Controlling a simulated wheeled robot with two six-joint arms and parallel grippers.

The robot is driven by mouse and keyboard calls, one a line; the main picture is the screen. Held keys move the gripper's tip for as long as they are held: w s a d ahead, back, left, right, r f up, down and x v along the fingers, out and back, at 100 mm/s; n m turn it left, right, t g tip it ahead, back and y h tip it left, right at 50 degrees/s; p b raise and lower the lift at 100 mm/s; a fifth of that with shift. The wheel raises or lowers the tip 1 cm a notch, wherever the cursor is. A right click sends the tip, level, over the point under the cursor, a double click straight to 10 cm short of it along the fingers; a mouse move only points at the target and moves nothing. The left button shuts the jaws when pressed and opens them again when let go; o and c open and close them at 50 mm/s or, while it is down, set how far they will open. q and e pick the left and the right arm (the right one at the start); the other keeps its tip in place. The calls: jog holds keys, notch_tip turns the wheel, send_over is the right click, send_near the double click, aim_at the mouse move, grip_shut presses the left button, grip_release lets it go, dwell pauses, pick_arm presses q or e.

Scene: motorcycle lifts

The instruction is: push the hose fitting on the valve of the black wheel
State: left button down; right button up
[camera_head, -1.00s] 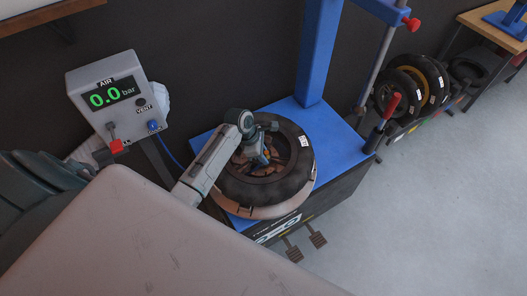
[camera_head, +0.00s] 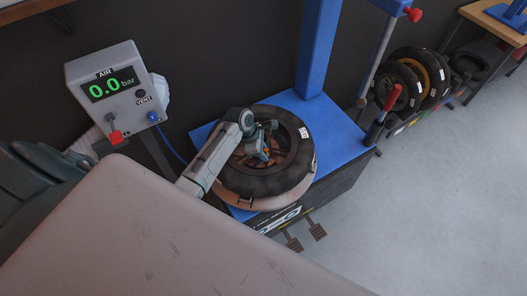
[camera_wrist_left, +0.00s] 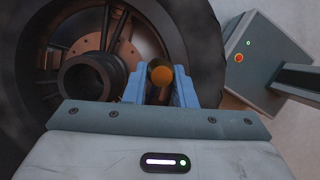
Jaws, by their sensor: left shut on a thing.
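The black wheel (camera_head: 292,178) lies flat on the blue tyre machine (camera_head: 340,128) in the head view. Its tyre and spoked rim (camera_wrist_left: 205,45) fill much of the left wrist view. My left gripper (camera_head: 264,152) is down inside the wheel's ring, near the hub. In the left wrist view its blue fingers (camera_wrist_left: 160,88) are shut on the hose fitting (camera_wrist_left: 161,76), whose round orange end faces the camera. The valve is hidden, so I cannot tell whether the fitting touches it. My right gripper is out of view.
The air box (camera_head: 118,88) reads 0.0 bar and has a red lever (camera_head: 116,137). A blue hose (camera_head: 172,148) runs from its port. A large pale surface (camera_head: 170,225) fills the foreground. Several tyres (camera_head: 425,75) stand in a rack at the right. Grey floor (camera_head: 430,190) is clear.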

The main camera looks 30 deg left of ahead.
pick_arm(q)
jog(key=shift+s+f, duration=0.1)
jog(key=shift+f, duration=0.1)
dwell(0.6)
jog(key=c, duration=1.1)
grip_release()
jog(key=shift+b+v, duration=1.25)
jog(key=shift+v, duration=4.05)
